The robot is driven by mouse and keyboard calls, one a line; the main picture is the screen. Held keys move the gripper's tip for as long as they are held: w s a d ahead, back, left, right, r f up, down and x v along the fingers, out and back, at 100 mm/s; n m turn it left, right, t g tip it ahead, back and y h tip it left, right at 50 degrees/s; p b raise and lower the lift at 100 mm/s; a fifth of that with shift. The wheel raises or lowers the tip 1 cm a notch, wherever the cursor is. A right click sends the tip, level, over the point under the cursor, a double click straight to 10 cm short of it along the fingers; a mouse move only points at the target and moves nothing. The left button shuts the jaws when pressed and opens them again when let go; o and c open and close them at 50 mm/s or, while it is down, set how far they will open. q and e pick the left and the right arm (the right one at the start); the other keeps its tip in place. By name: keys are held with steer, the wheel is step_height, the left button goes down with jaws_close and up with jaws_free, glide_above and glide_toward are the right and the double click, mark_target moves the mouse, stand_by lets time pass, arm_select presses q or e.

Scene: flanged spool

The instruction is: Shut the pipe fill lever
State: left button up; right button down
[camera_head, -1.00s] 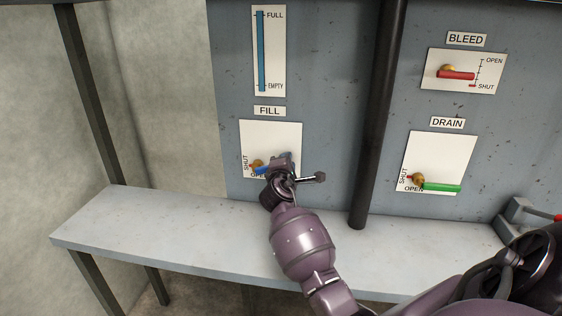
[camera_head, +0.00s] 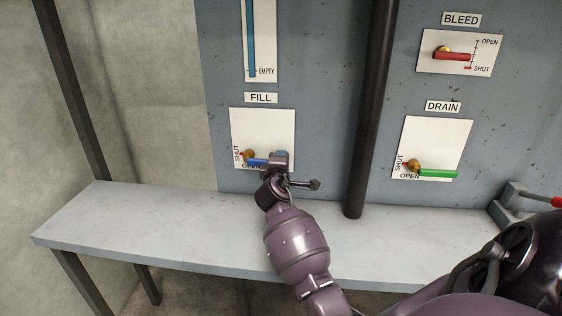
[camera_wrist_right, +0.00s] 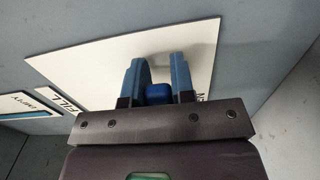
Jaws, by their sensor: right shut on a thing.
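The blue fill lever (camera_head: 257,162) sits on a white plate (camera_head: 262,122) below the FILL label, with a brass pivot at its left. The lever points right and slightly down, nearly level. SHUT is written at the plate's left edge and OPEN below the pivot. My right gripper (camera_head: 279,160) is at the lever's right end and hides it. In the right wrist view my right gripper (camera_wrist_right: 158,77) has its two blue-grey fingers on either side of the blue lever end (camera_wrist_right: 158,94), shut on it. My left gripper is not in view.
A dark vertical pipe (camera_head: 372,110) stands right of the fill plate. The red bleed lever (camera_head: 452,56) and green drain lever (camera_head: 438,174) are on the right of the panel. A grey bench (camera_head: 130,225) runs below, bare on its left part.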

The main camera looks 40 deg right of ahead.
steer(key=shift+f, duration=0.1)
steer(key=c, duration=1)
jaws_free()
steer(key=shift+o, duration=0.2)
steer(key=shift+a, duration=0.1)
steer(key=v, duration=1)
steer(key=shift+s+a, duration=0.2)
steer(key=shift+s, duration=0.15)
steer(key=shift+a, duration=0.1)
